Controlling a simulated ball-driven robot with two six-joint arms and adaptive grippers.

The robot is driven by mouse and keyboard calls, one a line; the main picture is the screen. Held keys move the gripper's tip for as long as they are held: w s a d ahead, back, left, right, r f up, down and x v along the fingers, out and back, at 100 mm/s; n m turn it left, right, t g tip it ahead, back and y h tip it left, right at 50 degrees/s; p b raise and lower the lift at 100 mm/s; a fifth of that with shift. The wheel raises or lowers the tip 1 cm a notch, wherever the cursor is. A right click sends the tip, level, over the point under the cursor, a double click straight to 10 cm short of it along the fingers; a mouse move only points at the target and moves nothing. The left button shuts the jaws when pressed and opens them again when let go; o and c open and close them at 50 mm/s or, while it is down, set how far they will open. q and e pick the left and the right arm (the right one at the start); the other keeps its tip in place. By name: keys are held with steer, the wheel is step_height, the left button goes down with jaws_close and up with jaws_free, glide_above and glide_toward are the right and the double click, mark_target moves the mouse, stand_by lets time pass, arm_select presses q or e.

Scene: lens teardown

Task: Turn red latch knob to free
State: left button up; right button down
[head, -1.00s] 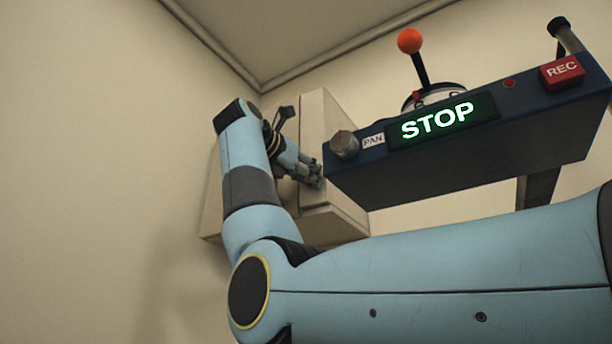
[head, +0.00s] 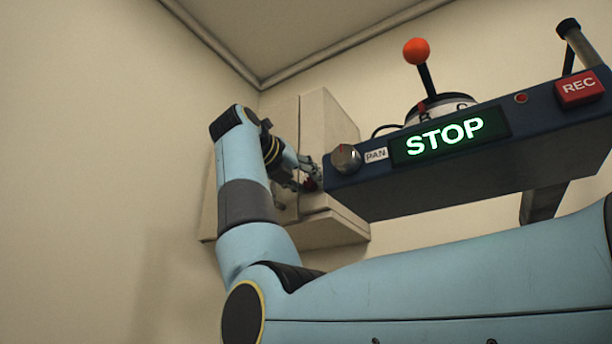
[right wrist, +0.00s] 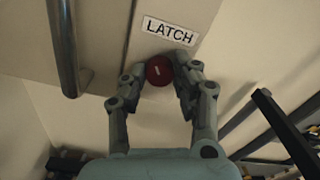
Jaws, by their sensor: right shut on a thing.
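The red latch knob (right wrist: 159,71) is on the cabinet face, just below a white label reading LATCH (right wrist: 170,31). A light mark shows on the knob's face. My right gripper (right wrist: 160,82) is shut on the knob, with a finger on each side of it. In the head view, the right gripper (head: 309,176) is at the front of the beige wall cabinet (head: 325,125), and a bit of red knob (head: 310,185) shows at its fingertips. My left gripper is not in either view.
A blue control panel (head: 450,185) with a lit STOP display (head: 444,138), a PAN knob (head: 345,158), an orange-ball lever (head: 416,52) and a red REC button (head: 578,88) stands close right of the gripper. A dark bar handle (right wrist: 64,50) is left of the knob.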

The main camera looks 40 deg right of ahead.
steer(key=n+p, duration=0.2)
steer(key=n, duration=0.3)
steer(key=shift+r+n, duration=0.15)
steer(key=shift+n, duration=0.15)
steer(key=n+p, duration=0.2)
steer(key=n, duration=0.3)
steer(key=shift+n, duration=0.4)
steer(key=c, duration=1)
jaws_free()
steer(key=shift+w+a, duration=0.1)
steer(key=v, duration=0.7)
steer(key=shift+a, duration=0.2)
